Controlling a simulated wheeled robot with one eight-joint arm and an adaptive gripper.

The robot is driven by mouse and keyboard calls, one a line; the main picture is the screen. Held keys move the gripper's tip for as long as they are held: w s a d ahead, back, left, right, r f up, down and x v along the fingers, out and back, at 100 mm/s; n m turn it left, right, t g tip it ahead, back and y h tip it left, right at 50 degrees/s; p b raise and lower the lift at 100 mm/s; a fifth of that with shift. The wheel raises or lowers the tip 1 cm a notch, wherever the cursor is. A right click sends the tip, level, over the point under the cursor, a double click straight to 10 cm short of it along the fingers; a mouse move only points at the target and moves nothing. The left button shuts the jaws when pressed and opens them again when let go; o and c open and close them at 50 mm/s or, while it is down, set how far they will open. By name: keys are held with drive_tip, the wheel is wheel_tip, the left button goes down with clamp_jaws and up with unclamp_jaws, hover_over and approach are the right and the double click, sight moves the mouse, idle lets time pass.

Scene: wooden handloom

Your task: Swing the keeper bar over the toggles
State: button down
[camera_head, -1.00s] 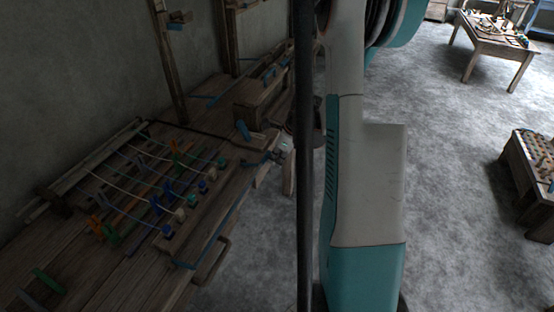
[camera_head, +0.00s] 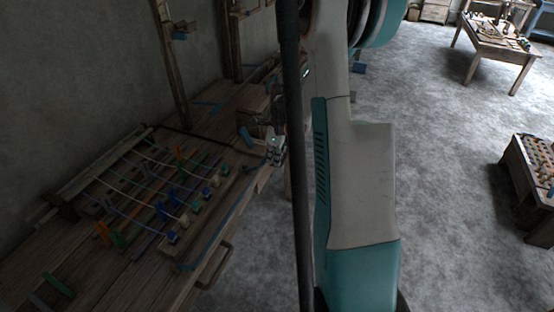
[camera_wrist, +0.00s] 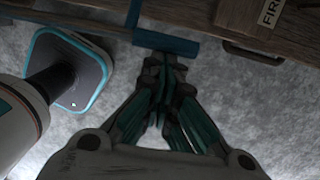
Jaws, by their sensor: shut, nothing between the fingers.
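The keeper bar (camera_head: 222,222) looks like a thin blue strip along the front edge of the wooden loom bench. The toggles (camera_head: 185,220) are a row of small coloured knobs at the ends of the cords, just behind the strip. In the wrist view a blue crosspiece (camera_wrist: 168,42) sits on the end of a blue strip by the wood edge. My gripper (camera_wrist: 164,62) is shut and empty, its fingertips at or just under this crosspiece; contact is unclear. In the head view my gripper (camera_head: 276,148) is at the bench's far front corner, partly hidden by the dark pole.
A wooden box (camera_head: 250,122) and a short blue lever (camera_head: 246,137) stand behind the gripper. A metal handle (camera_head: 218,268) sticks out from the bench front. A peg-holed stand (camera_head: 535,170) is at the right.

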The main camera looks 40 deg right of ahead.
drive_tip(key=w+a+r+p, duration=0.1)
drive_tip(key=w+a+r, duration=0.1)
drive_tip(key=w, duration=0.3)
drive_tip(key=w+a+r+g+p, duration=0.1)
drive_tip(key=w+a+r+p, duration=0.1)
drive_tip(key=w, duration=0.4)
drive_tip(key=shift+a+r+g+h, duration=0.3)
drive_tip(key=shift+r, duration=0.3)
drive_tip(key=shift+s, duration=0.1)
idle(0.9)
